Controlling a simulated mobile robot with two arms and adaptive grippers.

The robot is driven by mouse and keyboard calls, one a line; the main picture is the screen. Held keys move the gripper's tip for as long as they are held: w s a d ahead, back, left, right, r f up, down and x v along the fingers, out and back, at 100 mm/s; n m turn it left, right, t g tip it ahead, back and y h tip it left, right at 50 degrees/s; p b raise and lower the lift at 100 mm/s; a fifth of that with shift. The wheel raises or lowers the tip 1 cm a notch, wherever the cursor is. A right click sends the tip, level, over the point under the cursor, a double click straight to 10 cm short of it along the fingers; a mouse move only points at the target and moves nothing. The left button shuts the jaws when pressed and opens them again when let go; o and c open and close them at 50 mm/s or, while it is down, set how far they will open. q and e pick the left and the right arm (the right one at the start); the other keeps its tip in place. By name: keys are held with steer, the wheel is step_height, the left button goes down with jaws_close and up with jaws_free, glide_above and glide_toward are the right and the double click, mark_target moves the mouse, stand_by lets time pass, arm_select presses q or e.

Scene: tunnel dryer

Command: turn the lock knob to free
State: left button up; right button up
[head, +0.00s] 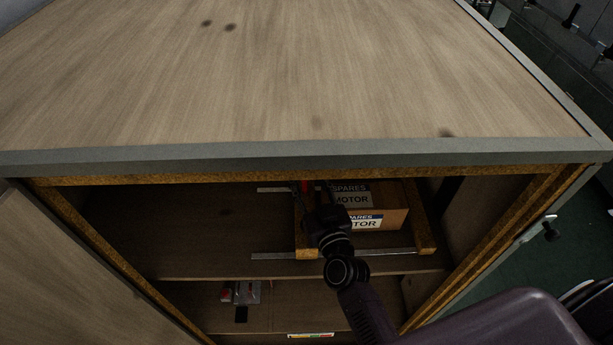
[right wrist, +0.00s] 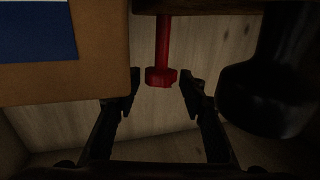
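The red lock knob (right wrist: 161,77) hangs on a red stem in the right wrist view, under a dark wooden edge. My right gripper (right wrist: 160,88) is open, with one finger on each side of the knob's end. Gaps show between the fingers and the knob, so it is not gripped. In the head view a bit of red (head: 304,186) shows beside my right gripper (head: 322,205), which reaches into the cabinet; its fingertips are hard to make out there. My left gripper is not in view.
The wooden cabinet (head: 270,90) has its door (head: 70,280) open at left. Cardboard boxes (head: 385,218) marked SPARES MOTOR sit right of my gripper on a wooden frame (head: 426,240). A large dark rounded shape (right wrist: 270,90) is close right of the fingers. The shelf's left is clear.

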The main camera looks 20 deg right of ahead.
steer(key=c, duration=0.8)
steer(key=shift+d+n+y+b, duration=0.2)
steer(key=shift+n+y+b, duration=1)
steer(key=shift+y, duration=0.4)
steer(key=n+y+b, duration=0.1)
steer(key=y+b, duration=0.1)
steer(key=b, duration=0.1)
steer(key=shift+w+d+g, duration=0.1)
steer(key=shift+g, duration=0.2)
steer(key=shift+r+n+g+y+b, duration=0.15)
steer(key=shift+n+g+y+b, duration=0.3)
steer(key=shift+y+b, duration=0.4)
steer(key=o, duration=1.2)
steer(key=shift+c, duration=0.2)
